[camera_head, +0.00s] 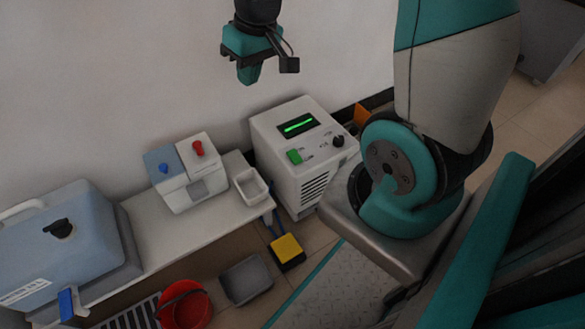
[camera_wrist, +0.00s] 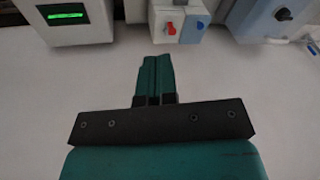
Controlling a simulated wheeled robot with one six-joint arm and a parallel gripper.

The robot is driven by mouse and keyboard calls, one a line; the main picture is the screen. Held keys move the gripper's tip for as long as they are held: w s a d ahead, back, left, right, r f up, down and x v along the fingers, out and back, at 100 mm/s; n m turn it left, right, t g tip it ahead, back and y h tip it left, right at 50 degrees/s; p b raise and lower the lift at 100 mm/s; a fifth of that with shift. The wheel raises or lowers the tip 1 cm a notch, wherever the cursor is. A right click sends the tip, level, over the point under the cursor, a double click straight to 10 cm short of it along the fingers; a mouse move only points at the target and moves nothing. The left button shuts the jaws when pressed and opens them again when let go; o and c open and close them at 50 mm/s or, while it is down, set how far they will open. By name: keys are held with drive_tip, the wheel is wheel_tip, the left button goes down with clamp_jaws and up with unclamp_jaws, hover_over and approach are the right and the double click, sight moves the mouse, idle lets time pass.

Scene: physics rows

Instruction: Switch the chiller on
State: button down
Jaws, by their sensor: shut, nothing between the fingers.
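The chiller (camera_head: 306,160) is a white box on the floor against the wall in the head view. Its dark display (camera_head: 298,125) shows a lit green bar. A green switch (camera_head: 294,156) and a black knob (camera_head: 338,141) sit on its sloping front panel. In the wrist view the chiller (camera_wrist: 72,30) is at the top left with its green display lit, and its switch is not in view there. My gripper (camera_head: 249,76) is shut and empty, above the chiller and apart from it. Its closed fingers (camera_wrist: 154,75) show in the wrist view.
Left of the chiller, a white bench (camera_head: 160,232) holds a box with blue and red knobs (camera_head: 187,172), a small white tray (camera_head: 250,186) and a blue-grey container (camera_head: 75,240). A red bucket (camera_head: 185,305), a grey bin (camera_head: 246,279) and a yellow-topped pedal (camera_head: 287,248) are on the floor.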

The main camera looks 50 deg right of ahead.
sight(292, 153)
drive_tip(key=d+f+m+h+b, duration=0.1)
drive_tip(key=d+f+m+b, duration=0.1)
drive_tip(key=d+f+b, duration=0.75)
drive_tip(key=d+f+m+h+b, duration=0.1)
drive_tip(key=d+f+b, duration=0.3)
drive_tip(key=f, duration=1)
drive_tip(key=w+f+b, duration=0.1)
drive_tip(key=f+b, duration=0.1)
drive_tip(key=f, duration=0.2)
drive_tip(key=w+d+f+b, duration=0.1)
drive_tip(key=f+b, duration=0.2)
drive_tip(key=f, duration=0.2)
drive_tip(key=w+d+f+b, duration=0.1)
drive_tip(key=f+b, duration=0.1)
drive_tip(key=f, duration=0.2)
drive_tip(key=shift+f+b, duration=0.2)
drive_tip(key=shift+b, duration=0.2)
